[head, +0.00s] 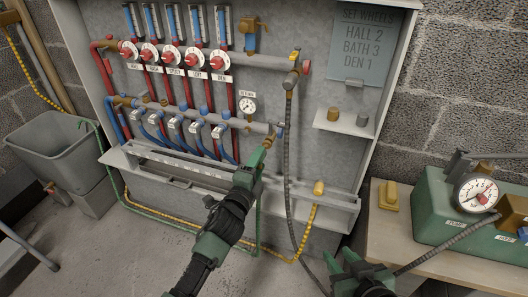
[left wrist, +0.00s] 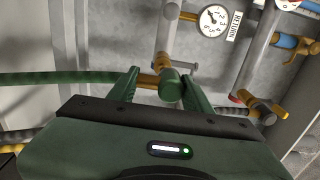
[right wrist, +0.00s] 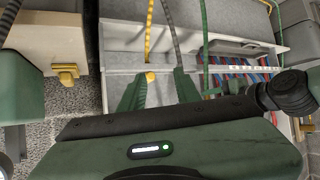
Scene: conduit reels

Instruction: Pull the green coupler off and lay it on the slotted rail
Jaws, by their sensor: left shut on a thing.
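The green coupler (left wrist: 174,82) is a short green cylinder between the fingertips of my left gripper (left wrist: 160,86) in the left wrist view. In the head view my left gripper (head: 262,152) is shut on it just below the brass drain fitting at the manifold's right end; my fingers mostly hide the coupler there. I cannot tell whether it still touches the brass. The slotted rail (head: 335,199) looks to be the pale ledge along the cabinet's lower front, below and around my left gripper. My right gripper (head: 357,270) is open and empty at the bottom; its fingers (right wrist: 158,92) are apart in the right wrist view.
A dark hose (head: 289,150) hangs from the upper manifold, right of my left gripper. A yellow cap (head: 319,187) stands on the ledge. A pressure gauge (head: 247,105) is close above. At right, a bench holds a green pump box (head: 430,205) and yellow block (head: 389,195).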

